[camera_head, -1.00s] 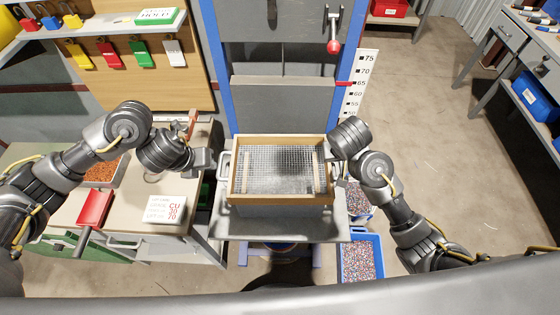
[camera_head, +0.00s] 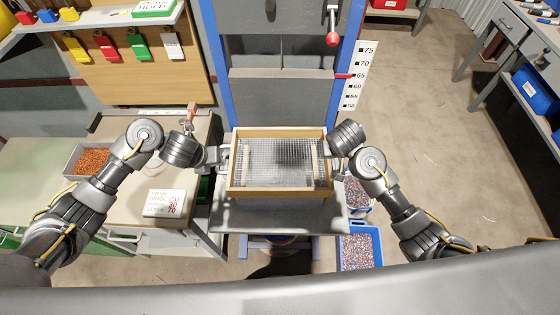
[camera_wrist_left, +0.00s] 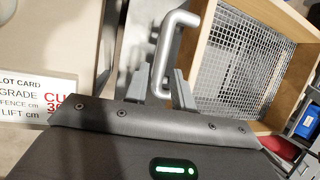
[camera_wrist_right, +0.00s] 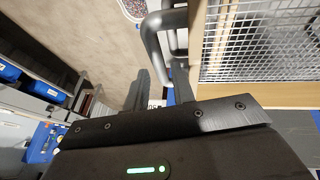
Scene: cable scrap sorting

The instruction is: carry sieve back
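The sieve (camera_head: 279,193), a wooden frame with wire mesh, sits level over the grey stand (camera_head: 280,218) in front of the blue-edged machine. Its left metal handle (camera_wrist_left: 178,45) passes between the fingers of my left gripper (camera_wrist_left: 161,88), which look open with a narrow gap around the bar. Its right handle (camera_wrist_right: 151,38) runs between the fingers of my right gripper (camera_wrist_right: 160,84), which also look open. Contact between fingers and bars is hard to make out. The mesh looks empty of scrap.
A workbench at left holds a lot card (camera_head: 164,203) and a tray of copper-coloured bits (camera_head: 70,163). Blue bins of mixed granules (camera_head: 360,250) stand low at the right of the stand. A height scale (camera_head: 362,77) and a red-knobbed lever (camera_head: 332,39) are behind.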

